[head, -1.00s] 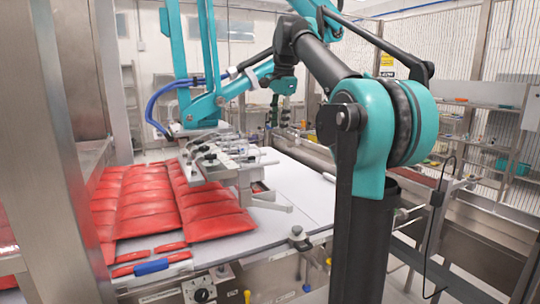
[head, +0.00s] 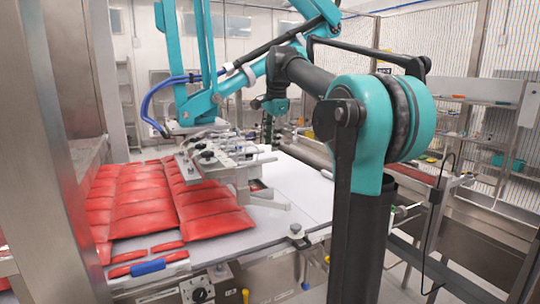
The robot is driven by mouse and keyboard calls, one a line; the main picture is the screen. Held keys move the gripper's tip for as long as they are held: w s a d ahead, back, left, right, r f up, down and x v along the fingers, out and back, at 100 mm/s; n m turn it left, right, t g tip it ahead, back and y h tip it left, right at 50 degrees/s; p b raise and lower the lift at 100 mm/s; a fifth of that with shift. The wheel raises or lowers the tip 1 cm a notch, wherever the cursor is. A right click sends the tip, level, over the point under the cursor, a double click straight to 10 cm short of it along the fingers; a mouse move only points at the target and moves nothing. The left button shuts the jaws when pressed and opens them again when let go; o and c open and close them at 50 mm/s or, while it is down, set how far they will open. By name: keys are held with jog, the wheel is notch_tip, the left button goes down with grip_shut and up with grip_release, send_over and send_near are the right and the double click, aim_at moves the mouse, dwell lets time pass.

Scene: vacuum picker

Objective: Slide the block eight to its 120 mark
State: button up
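I cannot single out block eight, its scale or a 120 mark at this distance. Metal rails and clamps (head: 215,155) sit on the picker head above the white table (head: 295,180). A blue piece (head: 148,267) lies on a pale rail at the table's near left edge, with a black knob near it. My teal and black arm reaches back and left over the far side of the table. Its end, with my gripper (head: 267,128), is small and dark behind the picker head. Its fingers cannot be made out, and I see nothing held.
Red pouches (head: 215,208) lie in rows on the left of the table. A steel post (head: 60,150) stands at the left. The teal picker (head: 195,105) hangs over the table. The table's middle right is bare. Shelves (head: 480,125) and mesh fencing are at the right.

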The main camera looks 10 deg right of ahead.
jog(key=shift+w+a+f, duration=0.1)
jog(key=shift+w+f, duration=0.05)
jog(key=shift+f, duration=0.75)
jog(key=shift+w+f, duration=0.2)
jog(key=shift+f, duration=0.65)
jog(key=shift+w+a+f, duration=0.1)
jog(key=shift+w+f, duration=0.05)
jog(key=shift+f, duration=0.75)
jog(key=shift+c, duration=0.4)
grip_shut()
